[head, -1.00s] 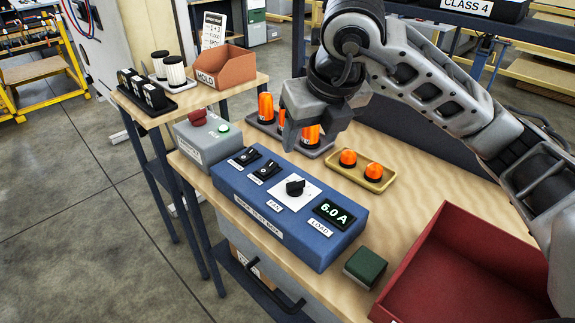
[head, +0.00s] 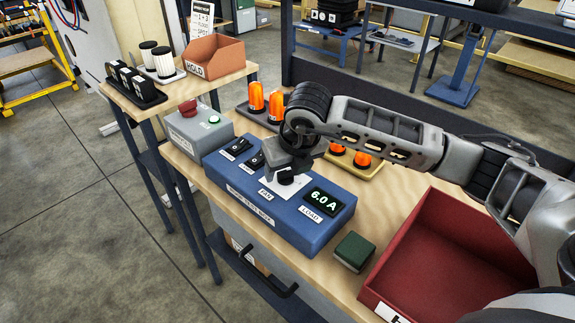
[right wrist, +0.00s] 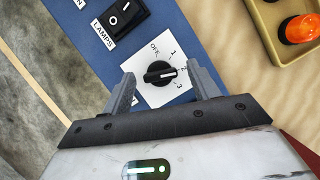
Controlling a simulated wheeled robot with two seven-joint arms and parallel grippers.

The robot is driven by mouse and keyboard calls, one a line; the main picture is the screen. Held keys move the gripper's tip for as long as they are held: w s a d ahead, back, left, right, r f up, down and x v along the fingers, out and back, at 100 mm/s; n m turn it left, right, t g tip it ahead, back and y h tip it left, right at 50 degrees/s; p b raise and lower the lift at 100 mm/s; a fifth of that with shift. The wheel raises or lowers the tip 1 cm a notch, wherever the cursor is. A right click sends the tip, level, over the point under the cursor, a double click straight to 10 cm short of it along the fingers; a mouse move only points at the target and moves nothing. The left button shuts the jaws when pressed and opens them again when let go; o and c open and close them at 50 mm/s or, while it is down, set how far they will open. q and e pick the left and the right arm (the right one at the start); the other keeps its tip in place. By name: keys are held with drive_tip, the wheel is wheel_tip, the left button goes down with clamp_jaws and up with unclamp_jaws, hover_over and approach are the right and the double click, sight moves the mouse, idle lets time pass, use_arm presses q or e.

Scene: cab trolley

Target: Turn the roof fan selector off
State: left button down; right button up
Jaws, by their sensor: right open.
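The roof fan selector (head: 286,177) is a black knob on a white plate, on top of the blue test box (head: 322,228). In the right wrist view the knob (right wrist: 160,73) is ringed by the marks OFF, 1, 2 and 3, and its white pointer line faces right, roughly at 2. My right gripper (head: 283,165) is over the plate. In the right wrist view its open fingers (right wrist: 160,76) stand on either side of the knob, with a gap on both sides. My left gripper is not in view.
Two black rocker switches (head: 245,152) sit left of the knob, and a lit 6.0 A display (head: 322,201) sits right. A grey box with a red button (head: 187,107), orange beacons (head: 256,97), a green block (head: 353,251) and a red bin (head: 440,262) stand around the blue box.

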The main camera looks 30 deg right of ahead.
drive_tip(key=c, duration=1)
